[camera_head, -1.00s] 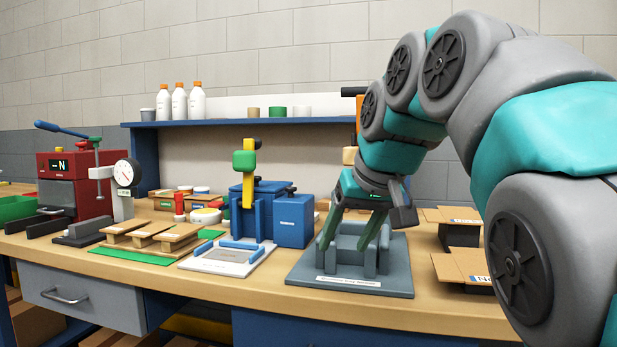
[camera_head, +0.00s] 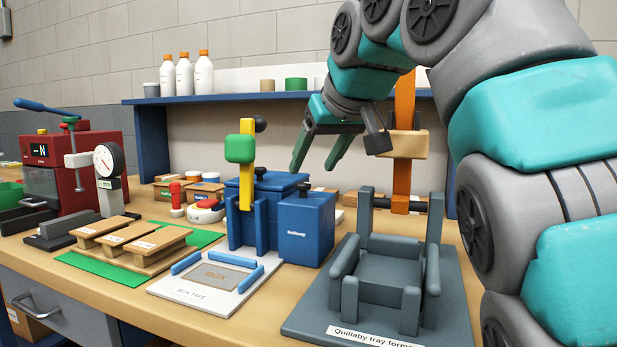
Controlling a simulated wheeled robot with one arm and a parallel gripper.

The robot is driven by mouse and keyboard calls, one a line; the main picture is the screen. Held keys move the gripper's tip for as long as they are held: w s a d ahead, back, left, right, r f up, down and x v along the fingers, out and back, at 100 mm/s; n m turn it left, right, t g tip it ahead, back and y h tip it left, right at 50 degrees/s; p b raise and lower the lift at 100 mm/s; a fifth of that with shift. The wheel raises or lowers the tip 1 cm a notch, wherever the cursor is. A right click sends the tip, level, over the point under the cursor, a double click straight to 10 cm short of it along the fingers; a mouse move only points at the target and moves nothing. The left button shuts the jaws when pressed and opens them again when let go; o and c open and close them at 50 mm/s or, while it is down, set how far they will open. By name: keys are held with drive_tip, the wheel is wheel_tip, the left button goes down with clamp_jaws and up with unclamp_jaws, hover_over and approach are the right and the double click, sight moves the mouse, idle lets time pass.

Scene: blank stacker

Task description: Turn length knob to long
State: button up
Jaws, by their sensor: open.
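My gripper (camera_head: 319,154) is open and empty, its two green fingers pointing down above and behind the blue machine (camera_head: 292,224). No knob has a readable length label, so I cannot tell which one is the length knob.
A grey tray former (camera_head: 390,270) stands at front right. An orange post (camera_head: 404,130) stands behind it. A white box-tape plate (camera_head: 190,290) lies in front of the blue machine.

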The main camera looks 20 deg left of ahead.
sight(304, 183)
drive_tip(key=x, duration=0.4)
drive_tip(key=shift+w+a+f, duration=0.15)
drive_tip(key=shift+w+f, duration=0.1)
drive_tip(key=shift+f, duration=0.05)
clamp_jaws()
idle(0.3)
